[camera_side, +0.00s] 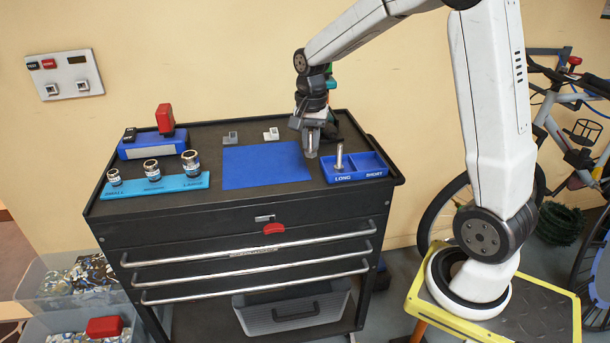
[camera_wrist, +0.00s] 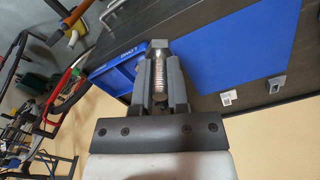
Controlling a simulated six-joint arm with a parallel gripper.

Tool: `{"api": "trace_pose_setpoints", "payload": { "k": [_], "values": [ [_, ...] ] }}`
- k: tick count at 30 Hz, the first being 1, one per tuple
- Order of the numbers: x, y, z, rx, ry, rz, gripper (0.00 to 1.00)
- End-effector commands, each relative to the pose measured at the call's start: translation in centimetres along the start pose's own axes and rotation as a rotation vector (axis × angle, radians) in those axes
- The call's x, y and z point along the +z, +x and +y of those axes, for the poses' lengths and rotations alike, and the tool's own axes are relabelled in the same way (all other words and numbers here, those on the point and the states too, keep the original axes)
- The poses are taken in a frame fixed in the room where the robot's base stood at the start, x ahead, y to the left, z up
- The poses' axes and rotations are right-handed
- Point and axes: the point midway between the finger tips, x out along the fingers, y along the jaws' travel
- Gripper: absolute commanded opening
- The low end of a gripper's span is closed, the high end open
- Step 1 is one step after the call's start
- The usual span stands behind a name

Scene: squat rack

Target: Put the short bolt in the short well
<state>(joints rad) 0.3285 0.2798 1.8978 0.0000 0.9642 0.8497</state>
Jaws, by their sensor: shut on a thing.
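A silver bolt (camera_wrist: 160,75) with a hex head and threaded shaft is between the fingers of my gripper (camera_wrist: 162,85) in the wrist view. In the side view my gripper (camera_side: 311,150) is above the right edge of the blue mat, left of the blue tray. The held bolt is hard to make out there. The blue tray (camera_side: 343,180) has two wells, marked LONG and SHORT; it also shows in the wrist view (camera_wrist: 118,72). Another silver bolt (camera_side: 339,157) stands upright in the LONG well. The SHORT well (camera_side: 371,163) looks empty.
The blue mat (camera_side: 262,166) lies bare mid-top on the black tool cart (camera_side: 235,213). A light-blue socket rail (camera_side: 155,187) with sockets and a blue box (camera_side: 152,146) with a red item are at left.

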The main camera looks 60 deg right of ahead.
Motion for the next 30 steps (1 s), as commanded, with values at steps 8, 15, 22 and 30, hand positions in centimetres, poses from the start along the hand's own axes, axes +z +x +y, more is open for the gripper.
{"api": "trace_pose_setpoints", "payload": {
  "k": [8, 15, 22, 30],
  "values": [
    [0.0, 0.0, 0.0, -0.001, 0.0, 0.0, 0.0],
    [-0.1, 0.0, 0.0, -0.001, 0.0, 0.001, 0.0],
    [-0.8, -0.2, 1.4, -0.001, 0.004, 0.0, 0.0],
    [-2.6, -0.8, 6.6, 0.0, 0.01, -0.002, 0.0]
  ]
}}
